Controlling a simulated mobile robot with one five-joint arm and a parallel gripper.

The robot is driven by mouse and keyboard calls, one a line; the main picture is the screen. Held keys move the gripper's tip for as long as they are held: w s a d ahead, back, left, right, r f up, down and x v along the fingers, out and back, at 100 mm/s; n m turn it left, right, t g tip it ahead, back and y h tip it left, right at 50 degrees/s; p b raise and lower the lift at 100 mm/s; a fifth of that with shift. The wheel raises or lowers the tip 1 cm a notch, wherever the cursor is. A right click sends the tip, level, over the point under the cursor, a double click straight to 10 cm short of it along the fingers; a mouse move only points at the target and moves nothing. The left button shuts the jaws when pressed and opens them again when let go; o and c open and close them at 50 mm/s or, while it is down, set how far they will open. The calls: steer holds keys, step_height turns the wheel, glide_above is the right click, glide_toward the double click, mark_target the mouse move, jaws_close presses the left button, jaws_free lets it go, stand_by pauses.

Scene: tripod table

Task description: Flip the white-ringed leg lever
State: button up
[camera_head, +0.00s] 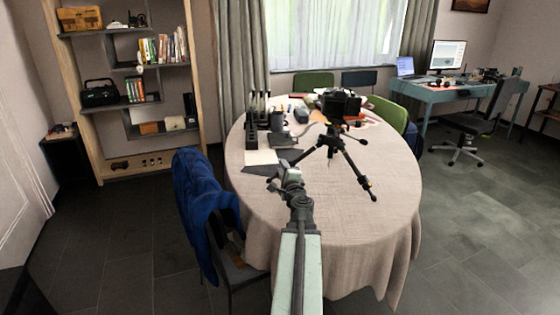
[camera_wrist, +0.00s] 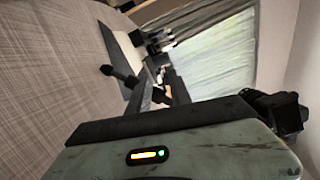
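A black tripod (camera_head: 331,143) stands on the round table (camera_head: 375,225) with a dark camera (camera_head: 338,103) on top and its legs spread. Its right front leg (camera_head: 366,182) carries small yellow parts. Its left front leg runs down behind my gripper. My gripper (camera_head: 289,172) is above the table, in front of that left leg; whether they touch is unclear. In the wrist view, a dark leg-like bar (camera_wrist: 121,78) lies ahead, probably a tripod leg. I cannot make out a white ring on any lever. The finger gap does not show clearly.
A white sheet (camera_head: 261,157), dark flat items and a black rack (camera_head: 258,112) lie on the table's left. A chair with a blue jacket (camera_head: 200,205) stands at the left front. Green chairs (camera_head: 388,113) stand behind. The table's right front is clear.

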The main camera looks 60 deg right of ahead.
steer(key=x, duration=0.6)
steer(key=shift+d, duration=0.45)
jaws_close()
stand_by(0.8)
